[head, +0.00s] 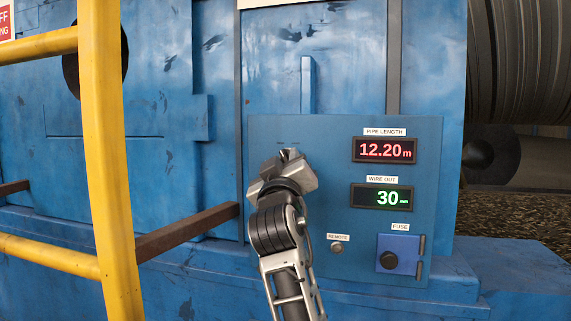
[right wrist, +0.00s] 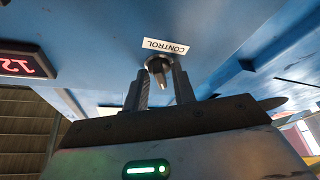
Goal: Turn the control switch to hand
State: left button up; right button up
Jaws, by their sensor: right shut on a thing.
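The blue control panel (head: 346,125) is in the middle of the head view. In the right wrist view, the control switch (right wrist: 158,64) is a dark round collar with a tapered grey knob, beside a white CONTROL label (right wrist: 166,46). My right gripper (head: 289,156) is at the panel's upper left and hides the switch in the head view. Its fingers (right wrist: 160,82) stand on both sides of the knob in the right wrist view, shut on it. The words around the switch are too small or hidden, so I cannot tell which position it points to. My left gripper is not in view.
Red (head: 385,150) and green (head: 382,198) displays read 12.20 m and 30. Below are a REMOTE button (head: 337,248) and a FUSE box (head: 400,257) with a black knob. A yellow railing (head: 103,160) stands at the left, and a dark bar (head: 188,232) lies left of the panel.

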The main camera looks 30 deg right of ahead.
pick_arm(q)
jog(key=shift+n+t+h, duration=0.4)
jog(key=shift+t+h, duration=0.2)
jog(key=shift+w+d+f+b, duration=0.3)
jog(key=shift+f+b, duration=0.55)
jog(key=shift+b, duration=1.4)
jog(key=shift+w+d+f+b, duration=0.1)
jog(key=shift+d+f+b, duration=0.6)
jog(key=shift+b, duration=1.6)
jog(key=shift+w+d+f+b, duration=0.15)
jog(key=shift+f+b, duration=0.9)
jog(key=shift+b, duration=1.2)
pick_arm(e)
jog(key=shift+w+a+m+g+h, duration=0.1)
jog(key=shift+m+g+h, duration=0.95)
jog(key=shift+m, duration=1.8)
jog(key=shift+w+a+m+g+h, duration=0.1)
jog(key=shift+m+g+h, duration=0.9)
jog(key=shift+m, duration=1.9)
jog(key=shift+w+a+m+g+h, duration=0.1)
jog(key=shift+m+g+h, duration=0.9)
jog(key=shift+m, duration=1.85)
jog(key=shift+g+y, duration=0.25)
jog(key=o, duration=0.6)
jog(key=shift+o, duration=0.2)
